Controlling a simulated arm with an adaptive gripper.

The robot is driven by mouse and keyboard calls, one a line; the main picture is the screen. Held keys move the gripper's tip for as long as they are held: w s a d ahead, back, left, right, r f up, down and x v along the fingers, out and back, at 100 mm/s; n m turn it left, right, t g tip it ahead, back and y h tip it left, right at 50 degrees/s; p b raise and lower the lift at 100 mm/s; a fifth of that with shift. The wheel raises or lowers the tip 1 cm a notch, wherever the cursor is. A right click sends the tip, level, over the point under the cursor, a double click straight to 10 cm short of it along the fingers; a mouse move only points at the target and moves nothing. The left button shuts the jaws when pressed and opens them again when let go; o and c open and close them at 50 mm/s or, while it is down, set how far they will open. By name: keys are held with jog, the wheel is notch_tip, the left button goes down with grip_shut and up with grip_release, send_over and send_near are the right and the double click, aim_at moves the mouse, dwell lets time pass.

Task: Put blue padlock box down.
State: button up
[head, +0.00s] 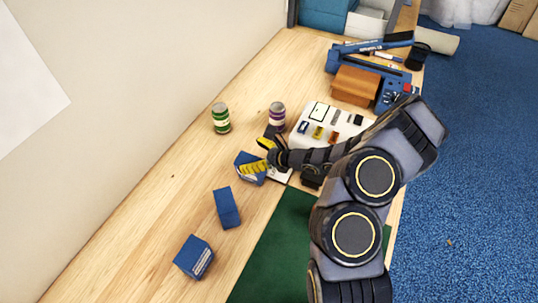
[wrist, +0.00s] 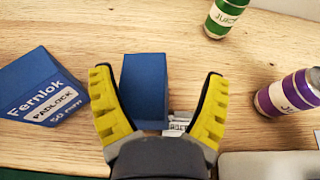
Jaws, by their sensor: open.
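My gripper (wrist: 158,95) is open, its yellow fingers apart on either side of a plain-faced blue box (wrist: 145,88). This box looks to be on the wooden table, and a gap shows between it and the right finger. In the head view the blue box (head: 244,168) is partly hidden by my gripper (head: 262,158). A second blue box (wrist: 35,90) with a white "Fernlok Padlock" label lies left of the left finger in the wrist view. A small white label (wrist: 177,124) with text shows near the right finger's base; what it belongs to is unclear.
Two more blue boxes, one (head: 227,207) and another (head: 194,257), rest toward the near left. A green can (head: 221,118) and a purple can (head: 277,115) stand behind. A white tray (head: 345,133), brown box (head: 356,86) and green mat (head: 272,245) lie right of the free wood.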

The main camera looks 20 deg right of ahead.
jog(key=v, duration=1.2)
jog(key=s+a+r+n+g+y, duration=0.1)
jog(key=s+a+r+n+g, duration=0.3)
jog(key=a+r+n, duration=0.3)
jog(key=s+a+r+n+g, duration=0.3)
jog(key=a+r+n+g, duration=0.15)
jog(key=a+n, duration=0.35)
jog(key=s+d+r+n+g+h, duration=0.1)
jog(key=s+d+r+n+h, duration=0.1)
jog(key=s+n+h, duration=0.3)
jog(key=s+d+r+n+g+h, duration=0.1)
jog(key=s+d+r+n+h, duration=0.2)
jog(key=s+n, duration=0.4)
jog(key=s+r+h, duration=0.1)
jog(key=s+h, duration=0.1)
jog(key=s, duration=0.4)
jog(key=shift+d+g, duration=0.15)
jog(key=shift+g, duration=0.2)
jog(key=shift+s, duration=0.1)
dwell(0.5)
